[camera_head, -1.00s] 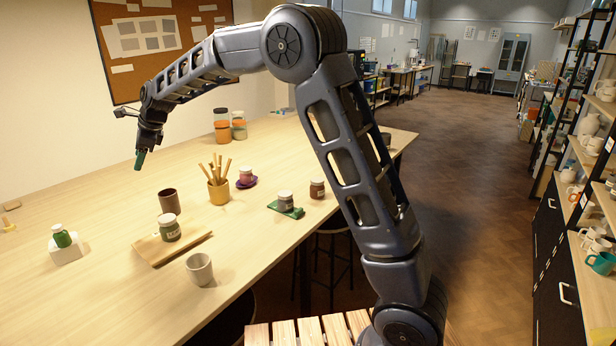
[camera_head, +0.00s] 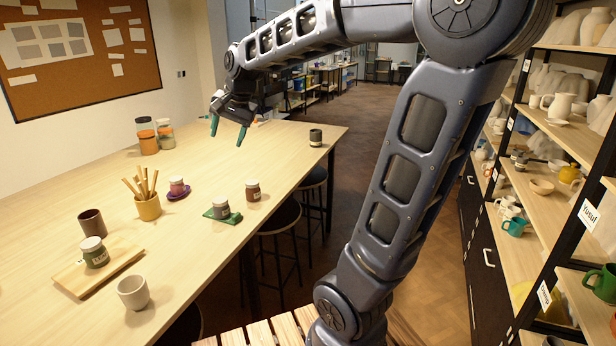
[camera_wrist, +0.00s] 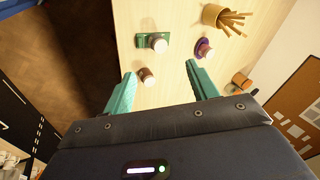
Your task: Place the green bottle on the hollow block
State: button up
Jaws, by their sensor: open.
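My gripper (camera_head: 228,130) is open and empty, above the far part of the table. Its two teal fingers stand wide apart in the wrist view (camera_wrist: 162,85). The small green bottle on a white block, at the far left of the earlier head view, is outside both current views. I cannot tell from these frames whether that white block is hollow. No hollow block shows now.
Shelves (camera_head: 545,195) stand right.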

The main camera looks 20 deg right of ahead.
jog(key=s+d+f+n+h, duration=0.1)
jog(key=s+d+f, duration=0.3)
jog(key=s+d, duration=0.4)
jog(key=s+d+f+n+h, duration=0.2)
jog(key=s+d+f+n, duration=0.2)
jog(key=s+d, duration=0.4)
jog(key=shift+s+d+t, duration=0.15)
jog(key=shift+s+t, duration=0.15)
jog(key=shift+s, duration=0.8)
